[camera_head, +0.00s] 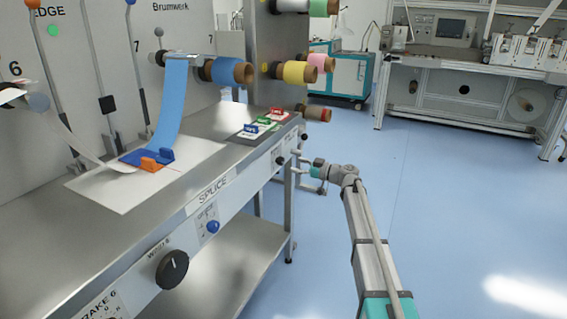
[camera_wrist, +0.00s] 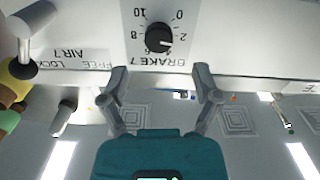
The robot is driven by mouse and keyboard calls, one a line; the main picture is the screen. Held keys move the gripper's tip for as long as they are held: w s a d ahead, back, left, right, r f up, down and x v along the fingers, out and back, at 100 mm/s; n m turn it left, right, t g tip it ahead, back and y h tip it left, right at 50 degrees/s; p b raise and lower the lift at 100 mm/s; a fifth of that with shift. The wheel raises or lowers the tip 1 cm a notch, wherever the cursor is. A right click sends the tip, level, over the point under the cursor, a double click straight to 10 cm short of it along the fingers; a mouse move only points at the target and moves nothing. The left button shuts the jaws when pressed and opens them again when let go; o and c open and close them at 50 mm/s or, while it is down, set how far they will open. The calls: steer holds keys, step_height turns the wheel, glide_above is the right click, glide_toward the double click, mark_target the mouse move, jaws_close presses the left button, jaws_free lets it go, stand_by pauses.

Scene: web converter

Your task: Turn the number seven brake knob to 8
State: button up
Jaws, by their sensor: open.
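The brake 7 knob (camera_wrist: 160,38) is black and round, on a white dial plate (camera_wrist: 143,69) labelled BRAKE 7 in the wrist view, where the lettering is upside down. The scale runs from 0 to 10. The light mark on the knob seems to point near 2, toward 4; the exact setting is hard to read. My gripper (camera_wrist: 160,88) is open and empty, its two fingers apart, with the knob above the gap between them in the picture and clear of both. In the head view my gripper (camera_head: 302,167) is small, beside the front panel at the table's far end.
The AIR 7 lever (camera_wrist: 38,25) sticks out left of the dial in the wrist view. In the head view a larger black knob (camera_head: 172,269) and a blue knob (camera_head: 212,227) sit nearer on the front panel. Blue floor (camera_head: 440,220) is free to the right.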

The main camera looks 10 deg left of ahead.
mark_target(283, 162)
steer(key=x, duration=0.6)
steer(key=shift+a, duration=0.25)
steer(key=c, duration=1.1)
steer(key=shift+d, duration=0.25)
jaws_close()
steer(key=shift+a, duration=0.2)
